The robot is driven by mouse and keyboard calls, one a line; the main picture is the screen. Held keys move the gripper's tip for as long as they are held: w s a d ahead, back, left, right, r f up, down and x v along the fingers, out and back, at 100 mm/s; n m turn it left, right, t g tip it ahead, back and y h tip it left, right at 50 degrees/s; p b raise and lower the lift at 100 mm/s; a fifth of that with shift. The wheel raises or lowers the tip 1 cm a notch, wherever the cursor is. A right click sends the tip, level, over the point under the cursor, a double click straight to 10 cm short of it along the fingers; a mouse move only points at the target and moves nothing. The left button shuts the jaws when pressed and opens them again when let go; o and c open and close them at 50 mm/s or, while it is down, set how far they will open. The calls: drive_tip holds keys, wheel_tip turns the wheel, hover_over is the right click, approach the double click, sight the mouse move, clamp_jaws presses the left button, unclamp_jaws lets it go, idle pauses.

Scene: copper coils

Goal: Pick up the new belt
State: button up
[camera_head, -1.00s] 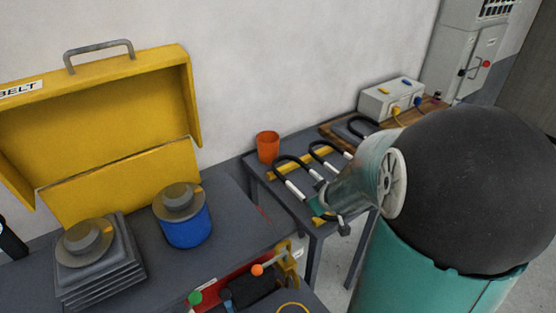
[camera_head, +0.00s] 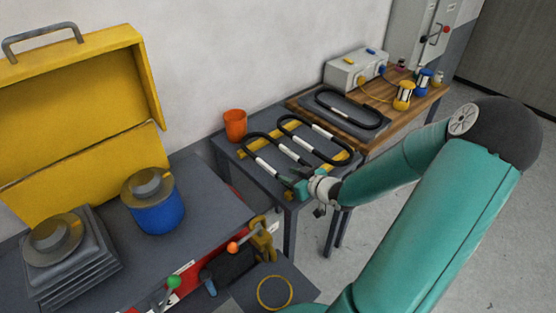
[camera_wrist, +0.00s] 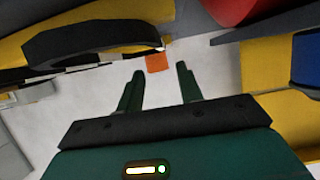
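Two black belt loops with white sleeves lie on yellow bars on the small grey table: a left loop (camera_head: 249,140) and a right loop (camera_head: 284,121). A third black loop (camera_head: 321,94) lies on a dark plate on the wooden table behind. I cannot tell which is the new belt. My gripper (camera_head: 303,184) is at the front edge of the small table, beside the near end of the left loop. In the wrist view its two fingers (camera_wrist: 159,85) stand apart with nothing between them. A thick black curved piece (camera_wrist: 95,42), apparently a belt, shows left of the fingers.
An orange cup (camera_head: 235,126) stands at the small table's back left. A grey box (camera_head: 352,72) and spools (camera_head: 403,96) are on the wooden table. An open yellow case (camera_head: 85,95) and a blue cylinder (camera_head: 155,212) are at left. Floor at right is clear.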

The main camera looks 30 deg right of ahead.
sight(268, 166)
drive_tip(key=x, duration=0.4)
drive_tip(key=shift+w+f, duration=0.1)
drive_tip(key=shift+w, duration=0.05)
drive_tip(key=x, duration=0.5)
drive_tip(key=shift+w+a, duration=0.2)
drive_tip(key=shift+w, duration=0.2)
drive_tip(key=shift+c, duration=0.3)
clamp_jaws()
